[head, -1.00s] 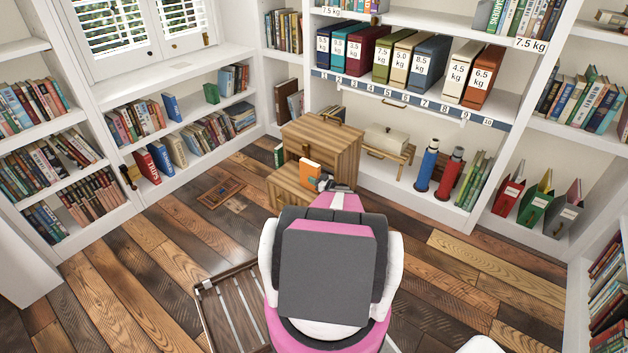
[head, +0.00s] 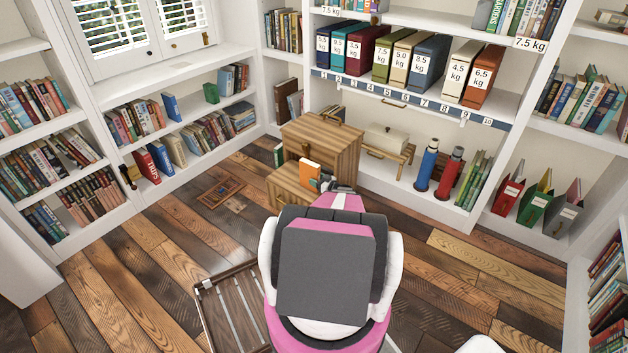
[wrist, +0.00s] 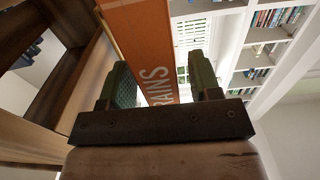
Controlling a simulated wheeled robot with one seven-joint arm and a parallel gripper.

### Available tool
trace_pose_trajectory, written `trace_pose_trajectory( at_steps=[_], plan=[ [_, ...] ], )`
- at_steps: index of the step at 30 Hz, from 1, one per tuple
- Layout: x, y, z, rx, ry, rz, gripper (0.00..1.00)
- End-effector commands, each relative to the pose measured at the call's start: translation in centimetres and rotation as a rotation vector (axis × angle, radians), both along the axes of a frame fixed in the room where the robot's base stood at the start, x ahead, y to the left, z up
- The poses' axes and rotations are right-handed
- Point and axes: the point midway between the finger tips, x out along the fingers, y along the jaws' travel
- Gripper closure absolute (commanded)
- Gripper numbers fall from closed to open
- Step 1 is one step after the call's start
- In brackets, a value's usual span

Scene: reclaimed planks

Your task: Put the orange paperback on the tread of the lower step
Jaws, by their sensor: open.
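The orange paperback (head: 310,174) stands upright on the tread of the lower step (head: 283,184) of a wooden step unit. In the wrist view the orange paperback (wrist: 146,40) shows its spine with the letters "RAINS". My gripper (head: 338,187) is at the book's right side in the head view. In the wrist view its two green-padded fingers (wrist: 163,84) are open, one on each side of the spine. A gap shows between the book and the right finger; the left finger is close to it, and I cannot tell whether they touch. The book's lower end is hidden.
The upper step (head: 335,140) rises behind the book as a wooden box. A slatted wooden piece (head: 235,305) lies at front left. Floor at left is mostly clear.

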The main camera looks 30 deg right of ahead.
Motion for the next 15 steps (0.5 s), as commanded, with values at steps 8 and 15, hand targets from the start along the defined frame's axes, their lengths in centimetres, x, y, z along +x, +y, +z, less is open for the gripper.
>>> trace_pose_trajectory(
  at_steps=[8,15],
  plan=[
    [-5.4,-2.1,0.1,0.001,0.001,-0.003,0.43],
    [-8.6,-3.4,0.0,0.000,0.001,-0.001,0.43]
  ],
)
